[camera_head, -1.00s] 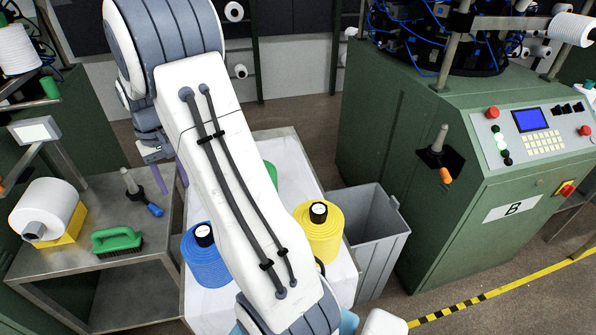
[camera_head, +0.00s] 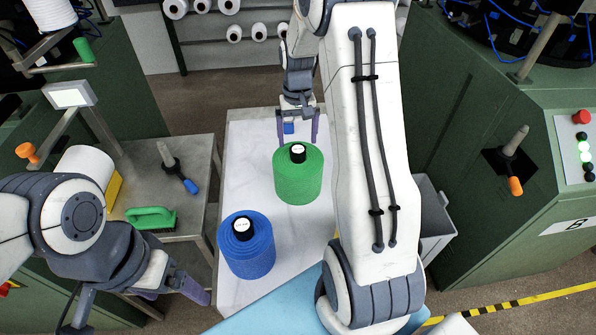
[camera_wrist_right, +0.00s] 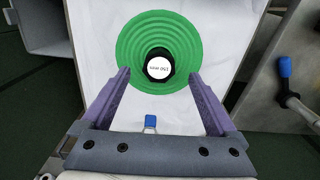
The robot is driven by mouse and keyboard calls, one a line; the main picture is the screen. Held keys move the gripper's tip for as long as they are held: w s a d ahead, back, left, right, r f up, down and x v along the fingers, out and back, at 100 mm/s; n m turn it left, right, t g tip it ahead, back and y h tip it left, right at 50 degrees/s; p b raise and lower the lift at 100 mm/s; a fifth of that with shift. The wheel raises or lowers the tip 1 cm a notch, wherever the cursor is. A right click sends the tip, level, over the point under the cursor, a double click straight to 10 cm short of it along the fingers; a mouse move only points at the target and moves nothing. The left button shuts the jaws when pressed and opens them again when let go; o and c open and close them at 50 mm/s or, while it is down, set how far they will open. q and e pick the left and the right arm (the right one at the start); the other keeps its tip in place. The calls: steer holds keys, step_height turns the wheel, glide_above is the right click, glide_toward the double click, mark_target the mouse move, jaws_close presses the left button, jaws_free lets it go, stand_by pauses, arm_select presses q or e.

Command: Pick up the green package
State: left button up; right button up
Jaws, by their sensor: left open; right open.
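The green package, a green yarn cone with a black core (camera_head: 298,183), stands upright on the white-topped table (camera_head: 255,135). In the right wrist view the green package (camera_wrist_right: 133,45) is seen from above, just ahead of the fingertips. My right gripper (camera_head: 298,138) is open at the cone's far side, with one finger towards each side. Its fingers show in the wrist view (camera_wrist_right: 162,78), and nothing is held. Whether they touch the cone cannot be told. My left gripper (camera_head: 192,292) is at the lower left, away from the cone.
A blue cone (camera_head: 246,252) stands in front and to the left of the green one. A small blue item (camera_head: 289,128) lies by the right gripper. A grey bin (camera_head: 436,215) is beyond my right arm. A side table holds a green brush (camera_head: 152,218).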

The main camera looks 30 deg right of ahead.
mark_target(298, 148)
steer(key=shift+f, duration=0.45)
step_height(298, 148, down, 4)
steer(key=shift+d+f+p, duration=0.1)
steer(key=shift+p, duration=0.7)
jaws_close()
